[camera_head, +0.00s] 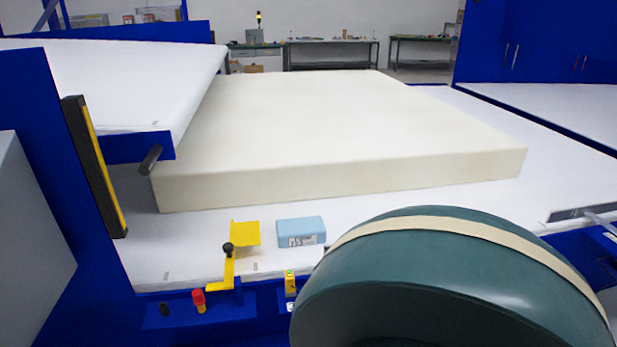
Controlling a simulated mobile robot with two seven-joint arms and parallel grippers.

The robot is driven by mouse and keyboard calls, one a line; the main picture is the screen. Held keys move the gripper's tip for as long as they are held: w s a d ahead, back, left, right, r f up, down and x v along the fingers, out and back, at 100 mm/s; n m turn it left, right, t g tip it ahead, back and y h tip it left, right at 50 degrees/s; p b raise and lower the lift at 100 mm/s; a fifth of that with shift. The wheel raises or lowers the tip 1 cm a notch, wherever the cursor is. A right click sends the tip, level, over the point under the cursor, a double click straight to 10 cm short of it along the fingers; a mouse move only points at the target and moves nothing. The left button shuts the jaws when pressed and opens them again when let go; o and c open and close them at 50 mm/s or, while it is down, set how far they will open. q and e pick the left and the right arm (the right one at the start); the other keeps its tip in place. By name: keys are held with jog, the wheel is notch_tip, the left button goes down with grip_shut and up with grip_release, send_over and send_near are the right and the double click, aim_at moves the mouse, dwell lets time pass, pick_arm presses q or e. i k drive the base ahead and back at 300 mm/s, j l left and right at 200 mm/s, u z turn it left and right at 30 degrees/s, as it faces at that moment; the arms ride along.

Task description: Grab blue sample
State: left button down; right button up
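The blue sample (301,231) is a small light-blue block with a printed label on its front face. It lies on the white machine table (190,247) near the front edge, just right of a yellow bracket (245,233). It is in front of a large cream foam block (340,140) and apart from it. The sample is in plain view, with nothing touching it from above. Neither of my grippers shows in the head view.
A white-topped blue press plate (120,85) overhangs the foam's left side. A red button (198,299) and a black-knobbed lever (228,249) stand at the front edge. The lower right is blocked close to the camera.

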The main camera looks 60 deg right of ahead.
aim_at(310, 230)
jog(key=z, duration=1.95)
jog(key=l, duration=0.5)
jog(key=k+u, duration=0.05)
